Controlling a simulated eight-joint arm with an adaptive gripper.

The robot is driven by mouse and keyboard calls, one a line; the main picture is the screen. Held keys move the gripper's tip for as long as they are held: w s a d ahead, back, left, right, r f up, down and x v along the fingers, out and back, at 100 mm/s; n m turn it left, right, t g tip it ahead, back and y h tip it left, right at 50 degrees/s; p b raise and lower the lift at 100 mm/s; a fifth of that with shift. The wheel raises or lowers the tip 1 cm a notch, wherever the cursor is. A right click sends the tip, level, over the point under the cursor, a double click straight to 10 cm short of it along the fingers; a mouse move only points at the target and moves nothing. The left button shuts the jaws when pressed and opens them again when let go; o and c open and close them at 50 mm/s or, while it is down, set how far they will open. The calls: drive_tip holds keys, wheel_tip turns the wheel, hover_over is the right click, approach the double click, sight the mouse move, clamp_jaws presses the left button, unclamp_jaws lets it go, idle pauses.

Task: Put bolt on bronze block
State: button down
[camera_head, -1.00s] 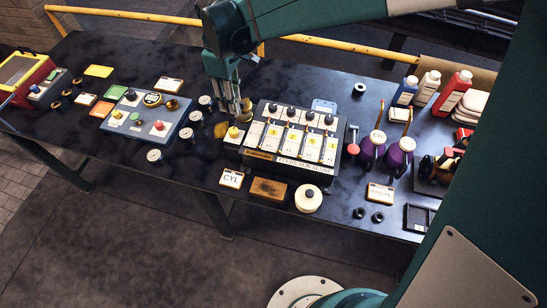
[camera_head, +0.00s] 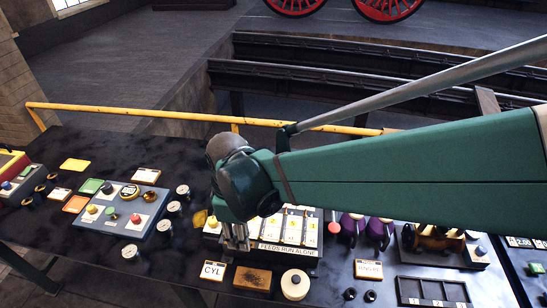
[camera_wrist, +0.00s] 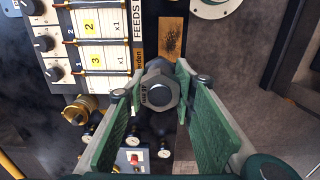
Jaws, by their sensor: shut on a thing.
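A grey hexagonal bolt (camera_wrist: 158,94) with markings on its head is between my gripper's fingers in the wrist view. My gripper (camera_head: 236,246) is shut on it. In the head view my gripper is low over the front left of the feeds panel, and the bolt cannot be made out there. A brown, bronze-toned block (camera_head: 253,279) with dark patches lies near the table's front edge, between the CYL card and a white round knob. It also shows above the bolt in the wrist view (camera_wrist: 172,36), apart from it. The bolt's lower end is hidden.
The feeds panel (camera_head: 293,230) stands just behind the block. The CYL card (camera_head: 213,271) is left of it, the white round knob (camera_head: 295,284) right. A blue-grey control box (camera_head: 122,208) and several gauges are further left. My arm covers the right back of the table.

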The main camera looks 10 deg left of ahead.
drive_tip(key=shift+s+d, duration=1.35)
drive_tip(key=shift+d, duration=0.05)
hover_over(253, 277)
drive_tip(key=shift+f, duration=2.85)
drive_tip(key=shift+f, duration=0.1)
drive_tip(key=shift+f, duration=2.8)
drive_tip(key=shift+f+b, duration=0.35)
drive_tip(key=shift+f, duration=1.75)
drive_tip(key=shift+f, duration=0.15)
drive_tip(key=c, duration=1.9)
unclamp_jaws()
drive_tip(key=shift+c, duration=0.2)
